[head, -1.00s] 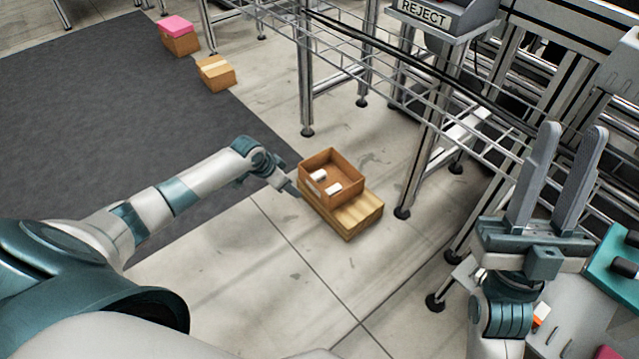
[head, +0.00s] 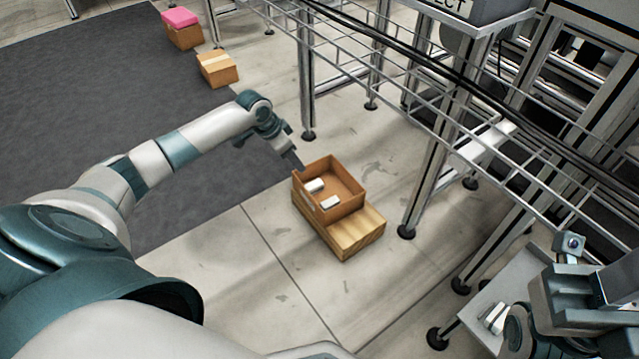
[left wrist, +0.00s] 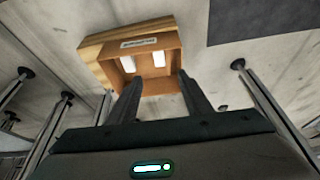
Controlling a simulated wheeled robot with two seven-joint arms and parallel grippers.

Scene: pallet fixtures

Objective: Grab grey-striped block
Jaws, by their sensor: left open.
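Two small whitish blocks lie in an open brown box (head: 345,209), one farther back (head: 315,186) and one nearer (head: 330,203). Both also show in the left wrist view (left wrist: 127,64) (left wrist: 159,59). Grey stripes cannot be made out on either. My left gripper (head: 293,160) is at the box's far left rim in the head view. In the left wrist view its open, empty fingers (left wrist: 160,86) point toward the box, with the blocks beyond the tips. My right gripper (head: 590,305) is at the lower right, its fingers largely cut off.
The box sits on a wooden pallet-like base (head: 358,236) on the concrete floor. A metal frame with legs (head: 415,185) stands to its right. Two cartons, one pink-topped (head: 183,32) and one plain (head: 217,71), stand farther back by a dark mat (head: 120,110). Floor in front is clear.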

